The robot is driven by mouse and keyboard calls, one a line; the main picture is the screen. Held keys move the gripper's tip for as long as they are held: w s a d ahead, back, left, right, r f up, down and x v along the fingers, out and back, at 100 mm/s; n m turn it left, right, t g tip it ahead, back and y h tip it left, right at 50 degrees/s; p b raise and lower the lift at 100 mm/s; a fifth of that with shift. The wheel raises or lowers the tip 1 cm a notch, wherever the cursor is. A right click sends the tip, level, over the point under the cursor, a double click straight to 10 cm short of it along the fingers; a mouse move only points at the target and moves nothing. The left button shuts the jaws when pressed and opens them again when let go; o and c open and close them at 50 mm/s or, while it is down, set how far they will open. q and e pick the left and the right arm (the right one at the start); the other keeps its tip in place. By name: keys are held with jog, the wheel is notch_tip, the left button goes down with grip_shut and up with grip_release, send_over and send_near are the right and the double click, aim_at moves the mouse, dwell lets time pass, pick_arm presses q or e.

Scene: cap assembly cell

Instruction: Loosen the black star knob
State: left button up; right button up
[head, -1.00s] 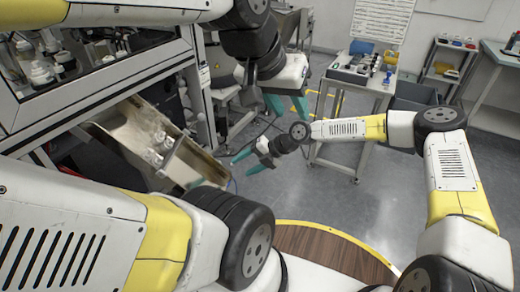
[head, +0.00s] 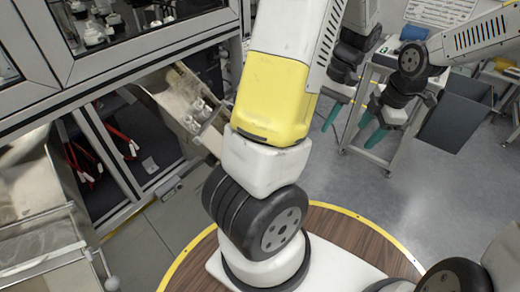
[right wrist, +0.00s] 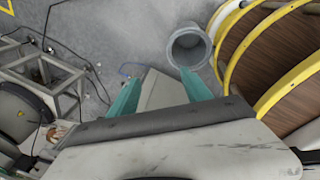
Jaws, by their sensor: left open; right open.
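I cannot make out the black star knob in either view. My left gripper (head: 335,108) hangs past the middle of the head view, below its dark wrist; its teal fingers look empty. My right gripper (head: 371,128) is to its right, in front of a wheeled steel table, with its two teal fingers apart. In the right wrist view its fingers (right wrist: 160,94) are spread wide, with a pale wedge-shaped surface showing between them. I cannot tell what that surface belongs to. Neither gripper visibly touches anything.
A framed machine (head: 110,95) with glass windows stands at the left. A steel chute (head: 170,90) holding white parts sticks out of it. A steel hopper (head: 35,190) is at far left. A grey bin (head: 465,112) and a grey bucket (right wrist: 187,47) stand on the floor.

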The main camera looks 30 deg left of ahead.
jog(key=s+d+r+m+t+h, duration=0.1)
jog(key=s+d+r+m, duration=0.2)
jog(key=d+r+m, duration=0.35)
jog(key=s+d+r+m+t+h, duration=0.1)
jog(key=s+d+r+m+t, duration=0.15)
jog(key=d+r+m, duration=0.45)
pick_arm(q)
jog(key=w+a+f+g+y, duration=0.1)
jog(key=a+f+g+y, duration=0.1)
jog(key=a+f+y, duration=0.75)
jog(key=w+a+f+g+y, duration=0.15)
jog(key=f+y, duration=0.45)
jog(key=f, duration=0.8)
jog(key=shift+n, duration=0.3)
jog(key=x, duration=0.8)
jog(key=shift+a, duration=0.1)
pick_arm(e)
jog(key=s+d+r+m+y, duration=0.1)
jog(key=s+d+r+m, duration=0.2)
jog(key=s+m, duration=0.2)
jog(key=s+d+r+m+t, duration=0.1)
jog(key=s+d+r+m, duration=0.2)
jog(key=s, duration=0.4)
jog(key=d+m, duration=0.1)
jog(key=m, duration=0.1)
jog(key=shift+s+r+m+y, duration=0.2)
jog(key=shift+r+m+y, duration=0.1)
jog(key=shift+m+y, duration=0.1)
jog(key=shift+t, duration=0.25)
